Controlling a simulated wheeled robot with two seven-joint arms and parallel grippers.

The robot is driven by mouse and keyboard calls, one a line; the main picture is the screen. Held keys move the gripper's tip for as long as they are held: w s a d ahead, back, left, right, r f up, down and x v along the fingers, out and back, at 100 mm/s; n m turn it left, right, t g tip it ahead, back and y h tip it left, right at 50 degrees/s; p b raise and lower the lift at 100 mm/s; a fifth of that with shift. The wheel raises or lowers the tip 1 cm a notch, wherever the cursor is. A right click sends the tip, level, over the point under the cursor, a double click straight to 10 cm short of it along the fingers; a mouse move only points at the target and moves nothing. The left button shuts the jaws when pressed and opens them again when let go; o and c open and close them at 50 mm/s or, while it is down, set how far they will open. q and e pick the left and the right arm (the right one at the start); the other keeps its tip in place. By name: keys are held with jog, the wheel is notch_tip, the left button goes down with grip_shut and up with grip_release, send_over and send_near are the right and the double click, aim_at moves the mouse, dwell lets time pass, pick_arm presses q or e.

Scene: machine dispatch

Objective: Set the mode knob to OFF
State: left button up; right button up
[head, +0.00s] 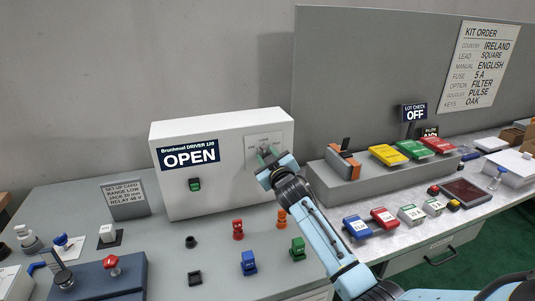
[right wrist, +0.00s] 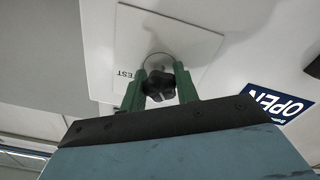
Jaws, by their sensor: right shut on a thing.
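The mode knob (right wrist: 159,84) is a black lobed knob on a pale plate (right wrist: 165,45) on the white machine's front. In the right wrist view, my right gripper (right wrist: 160,88) has its two green fingers on either side of the knob, shut on it. The word TEST shows on the plate to the left of the knob; other markings are hidden. In the head view, my right gripper (head: 268,156) reaches the plate (head: 264,140) and mostly hides the knob. The white machine (head: 225,125) bears a blue OPEN sign (head: 190,154). My left gripper is not in view.
A set-up card (head: 125,198) stands left of the machine. Red, orange, blue and green parts (head: 248,262) stand on the bench before it. A grey shelf (head: 355,180) with coloured boxes is on the right.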

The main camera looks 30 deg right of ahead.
jog(key=shift+n+p, duration=0.45)
jog(key=shift+n, duration=1.75)
jog(key=o, duration=1)
jog(key=shift+c, duration=0.2)
jog(key=v, duration=1.3)
jog(key=shift+s, duration=0.2)
